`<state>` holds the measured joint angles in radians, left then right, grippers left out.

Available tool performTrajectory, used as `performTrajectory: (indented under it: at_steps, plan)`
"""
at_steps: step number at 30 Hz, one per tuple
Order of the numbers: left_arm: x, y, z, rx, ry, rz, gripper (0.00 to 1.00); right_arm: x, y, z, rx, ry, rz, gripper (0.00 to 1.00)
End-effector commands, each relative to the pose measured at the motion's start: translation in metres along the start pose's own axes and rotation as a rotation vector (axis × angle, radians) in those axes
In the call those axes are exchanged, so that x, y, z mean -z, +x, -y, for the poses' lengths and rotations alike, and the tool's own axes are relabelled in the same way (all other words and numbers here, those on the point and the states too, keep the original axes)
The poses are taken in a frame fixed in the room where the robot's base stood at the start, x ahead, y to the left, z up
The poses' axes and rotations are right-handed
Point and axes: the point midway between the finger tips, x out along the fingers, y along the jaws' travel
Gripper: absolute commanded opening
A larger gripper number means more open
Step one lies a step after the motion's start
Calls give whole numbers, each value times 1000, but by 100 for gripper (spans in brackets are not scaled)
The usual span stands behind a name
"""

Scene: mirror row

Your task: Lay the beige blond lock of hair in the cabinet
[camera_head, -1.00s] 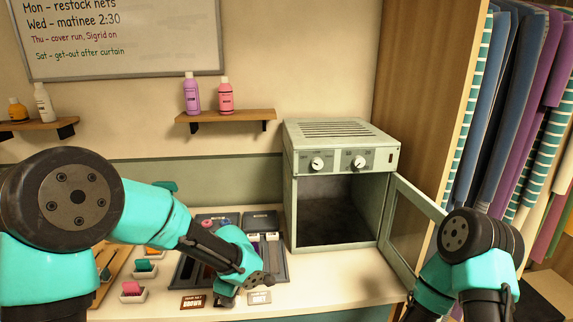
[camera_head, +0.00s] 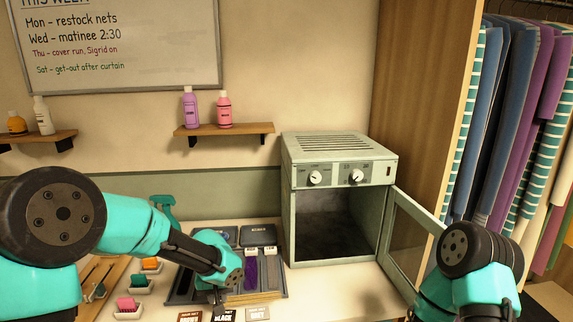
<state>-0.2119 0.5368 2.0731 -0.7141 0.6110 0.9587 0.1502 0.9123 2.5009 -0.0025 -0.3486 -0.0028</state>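The cabinet (camera_head: 338,165) is a pale green metal box with two dials, and its dark inside is empty. Its glazed door (camera_head: 412,240) stands open to the right. A tan-blond strip of strands (camera_head: 258,297), which looks like the beige blond lock, lies along the front of the compartment tray (camera_head: 284,270). My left gripper (camera_head: 217,295) is low over the tray's front left, beside this strip. Its fingers are mostly hidden by my wrist, so I cannot tell whether it holds anything. My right arm is at the lower right, with its gripper out of view.
A purple lock (camera_head: 250,272) lies in the tray. Labels, including a black one (camera_head: 223,315), lie in front of it. Small white holders with pink (camera_head: 128,304), green and orange pieces stand left. A shelf (camera_head: 224,130) carries two bottles. Hanging clothes (camera_head: 515,140) are at right.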

Motion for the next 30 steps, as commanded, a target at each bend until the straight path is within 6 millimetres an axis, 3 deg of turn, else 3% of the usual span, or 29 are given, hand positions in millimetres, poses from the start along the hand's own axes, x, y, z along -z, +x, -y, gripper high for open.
performTrajectory:
  at_steps: [15,30]
  plan:
    - [20,-1,13,-52,425,0,0,0,0,0,0,0,0,43]
    - [21,-1,14,-56,457,0,0,0,0,0,0,0,0,43]
